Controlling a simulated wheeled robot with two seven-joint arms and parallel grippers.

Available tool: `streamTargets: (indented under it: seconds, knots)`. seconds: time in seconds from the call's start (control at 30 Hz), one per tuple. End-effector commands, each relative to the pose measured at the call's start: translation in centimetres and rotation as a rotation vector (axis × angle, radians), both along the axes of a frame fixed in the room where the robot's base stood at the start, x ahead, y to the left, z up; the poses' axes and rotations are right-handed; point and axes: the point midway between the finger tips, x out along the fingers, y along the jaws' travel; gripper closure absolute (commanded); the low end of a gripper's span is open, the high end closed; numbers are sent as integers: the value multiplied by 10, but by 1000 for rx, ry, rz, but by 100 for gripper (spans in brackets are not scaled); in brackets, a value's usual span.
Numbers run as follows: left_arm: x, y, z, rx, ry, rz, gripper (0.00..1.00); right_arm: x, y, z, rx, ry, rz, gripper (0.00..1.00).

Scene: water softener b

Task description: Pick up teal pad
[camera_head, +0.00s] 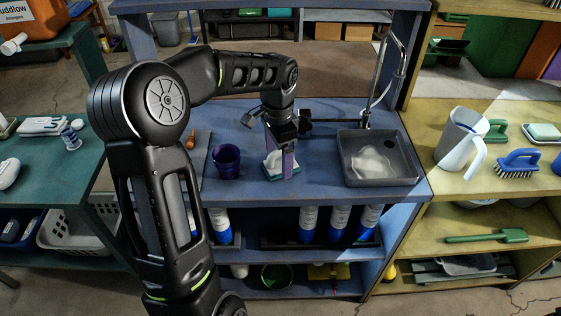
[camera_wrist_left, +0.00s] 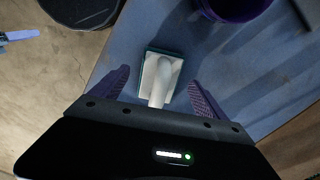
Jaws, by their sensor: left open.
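The teal pad (camera_head: 271,167), a teal-edged block with a white top and white handle, lies on the blue bench top, partly hidden by my left gripper (camera_head: 285,163). In the left wrist view the pad (camera_wrist_left: 150,66) lies between and slightly beyond the purple fingers of my left gripper (camera_wrist_left: 158,80). The fingers are open, one on each side, with visible gaps to the pad. The white handle points back toward the gripper's palm. I cannot tell the exact height of the fingertips above the bench. My right gripper is not in view.
A purple cup (camera_head: 226,160) stands just left of the pad. A grey basin (camera_head: 378,179) with a faucet (camera_head: 366,110) is to the right. A white pitcher (camera_head: 458,138) and a blue brush (camera_head: 519,160) stand on the yellow bench. Bottles (camera_head: 308,222) fill the shelf below.

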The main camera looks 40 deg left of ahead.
Motion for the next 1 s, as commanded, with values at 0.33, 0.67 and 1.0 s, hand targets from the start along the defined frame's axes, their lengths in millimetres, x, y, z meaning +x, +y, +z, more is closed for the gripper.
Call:
streamTargets:
  seconds: [0.33, 0.67, 1.0]
  knots:
    - [0, 0, -20, 1, -1, -1, 15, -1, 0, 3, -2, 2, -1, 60]
    - [0, 0, -20, 1, -1, -1, 15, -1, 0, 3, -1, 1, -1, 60]
    - [0, 0, -20, 0, -1, -1, 34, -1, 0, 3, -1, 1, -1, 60]
